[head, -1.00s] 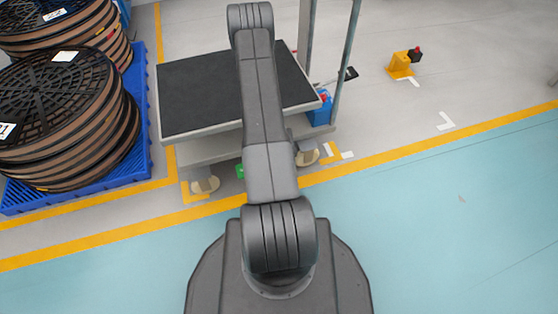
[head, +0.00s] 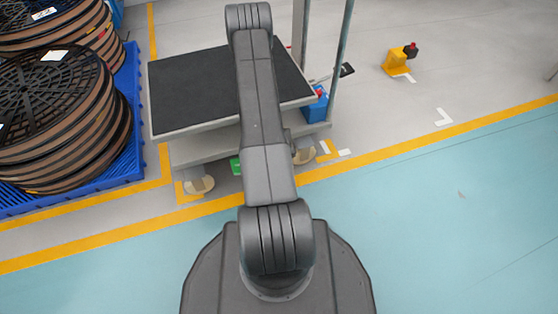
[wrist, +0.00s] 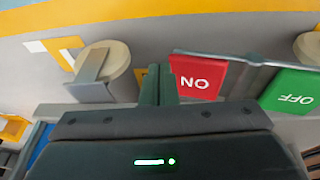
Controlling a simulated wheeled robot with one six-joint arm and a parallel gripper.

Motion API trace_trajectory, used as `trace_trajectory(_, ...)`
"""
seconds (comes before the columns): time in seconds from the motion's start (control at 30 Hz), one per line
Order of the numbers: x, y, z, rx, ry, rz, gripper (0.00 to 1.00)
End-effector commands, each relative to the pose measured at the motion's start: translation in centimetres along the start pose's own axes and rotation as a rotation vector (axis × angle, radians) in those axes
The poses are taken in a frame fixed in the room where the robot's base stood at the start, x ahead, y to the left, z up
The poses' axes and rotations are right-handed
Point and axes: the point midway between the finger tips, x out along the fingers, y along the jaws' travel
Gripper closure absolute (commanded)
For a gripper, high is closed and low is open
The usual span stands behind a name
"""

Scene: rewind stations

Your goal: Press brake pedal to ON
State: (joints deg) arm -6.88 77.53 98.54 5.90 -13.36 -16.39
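The brake pedal pair shows in the wrist view under the cart edge. The red ON pedal (wrist: 196,78), its letters upside down, is just right of my fingers. The green OFF pedal (wrist: 289,91) is further right, and a grey bar (wrist: 240,60) runs between them. My gripper (wrist: 159,72) has its two dark fingers together, with nothing seen between them. The fingertips are beside the red pedal's left edge; I cannot tell whether they touch it. In the head view only the green pedal (head: 236,166) shows; my arm hides the red pedal and my gripper.
The cart (head: 190,92) has a black top and casters, one near my fingers (wrist: 113,62). Reels on a blue pallet (head: 130,130) stand left. A blue box (head: 316,106) is by the cart's post, and a yellow stand (head: 395,64) is further right.

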Motion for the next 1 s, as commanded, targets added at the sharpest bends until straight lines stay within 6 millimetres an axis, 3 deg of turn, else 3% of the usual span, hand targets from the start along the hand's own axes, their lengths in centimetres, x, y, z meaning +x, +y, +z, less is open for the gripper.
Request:
trace_trajectory(0.17,-1.1,0.4,-0.6,0.000,0.002,0.000,1.00)
trace_trajectory(0.33,-4.3,1.5,-2.3,0.000,0.005,0.001,1.00)
trace_trajectory(0.7,-11.1,4.8,-1.9,0.001,0.002,0.001,1.00)
trace_trajectory(1.0,-12.6,5.5,-1.7,-0.001,0.001,0.000,1.00)
